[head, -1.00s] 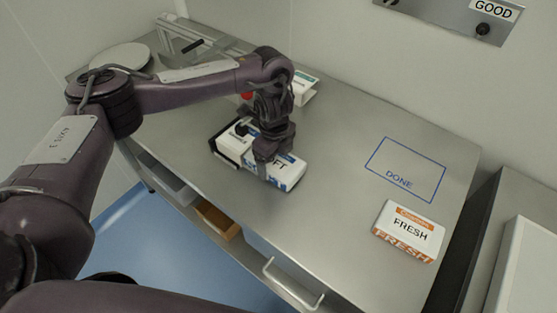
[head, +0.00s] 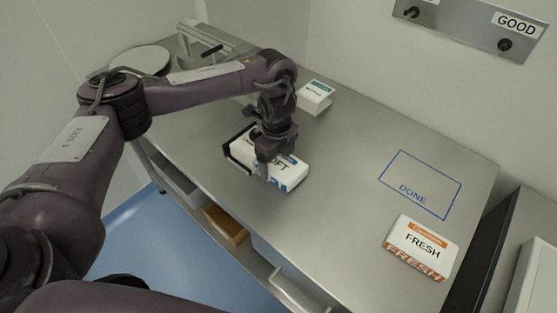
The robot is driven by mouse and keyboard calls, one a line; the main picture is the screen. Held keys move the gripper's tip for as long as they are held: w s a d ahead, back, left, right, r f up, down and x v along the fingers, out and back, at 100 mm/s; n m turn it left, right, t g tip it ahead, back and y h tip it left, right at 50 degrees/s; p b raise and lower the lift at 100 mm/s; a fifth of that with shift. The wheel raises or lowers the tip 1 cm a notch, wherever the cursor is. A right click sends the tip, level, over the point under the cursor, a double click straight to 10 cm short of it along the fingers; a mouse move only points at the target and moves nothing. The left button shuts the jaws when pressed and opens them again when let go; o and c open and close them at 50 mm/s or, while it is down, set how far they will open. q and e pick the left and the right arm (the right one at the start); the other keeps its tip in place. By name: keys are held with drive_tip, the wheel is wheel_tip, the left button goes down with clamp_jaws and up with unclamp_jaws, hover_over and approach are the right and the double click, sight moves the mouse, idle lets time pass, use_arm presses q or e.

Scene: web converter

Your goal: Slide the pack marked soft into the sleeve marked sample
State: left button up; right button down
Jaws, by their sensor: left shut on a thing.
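The white pack marked "...FT" (head: 292,176), with blue at its right end, lies on the steel worktop near its front edge. My left gripper (head: 269,163) is shut on it from above and hides part of its lettering. A dark bracket-like piece (head: 231,149) stands at the pack's left end; I cannot tell if they touch. A white and green box (head: 315,97) stands behind the gripper, its small lettering unreadable. I cannot make out a sleeve marked sample. My right gripper is out of view.
A white and orange pack marked FRESH (head: 421,246) lies at the right front. A blue outline marked DONE (head: 420,185) behind it is empty. A round white plate (head: 140,62) is at the back left. Open drawers (head: 225,225) show below the front edge.

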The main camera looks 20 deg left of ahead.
sight(277, 160)
use_arm(q)
drive_tip(key=o, duration=1.1)
drive_tip(key=shift+r+p, duration=0.55)
drive_tip(key=shift+r, duration=3.35)
